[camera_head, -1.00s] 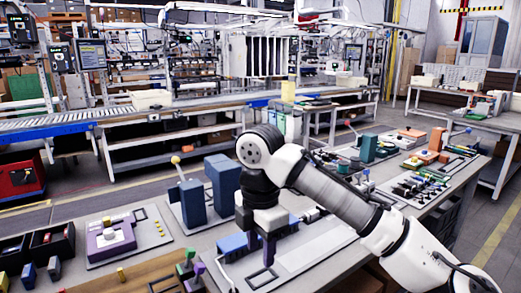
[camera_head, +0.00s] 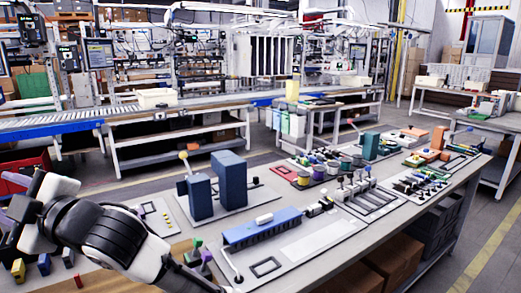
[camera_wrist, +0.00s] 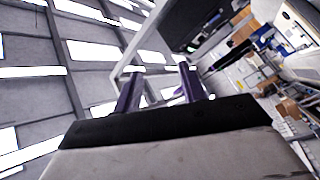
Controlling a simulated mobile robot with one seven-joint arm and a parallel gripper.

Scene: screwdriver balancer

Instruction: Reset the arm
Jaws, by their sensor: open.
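My arm is folded at the lower left of the head view. My gripper (camera_head: 14,212) is raised near the left edge, and much of it is cut off or hidden by the wrist. In the wrist view my gripper (camera_wrist: 160,88) has two purple fingers standing apart with nothing between them. It points up and away from the workbench, with ceiling beams and the hall behind it. On the workbench (camera_head: 300,262) a long blue block (camera_head: 263,228) lies on a grey board, clear of my gripper.
Two dark blue upright blocks (camera_head: 229,178) stand on a board behind the arm. Green and purple knobs (camera_head: 206,256) rise close beside my forearm. Several small parts boards fill the right of the bench. A conveyor line (camera_head: 60,126) runs behind a floor aisle.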

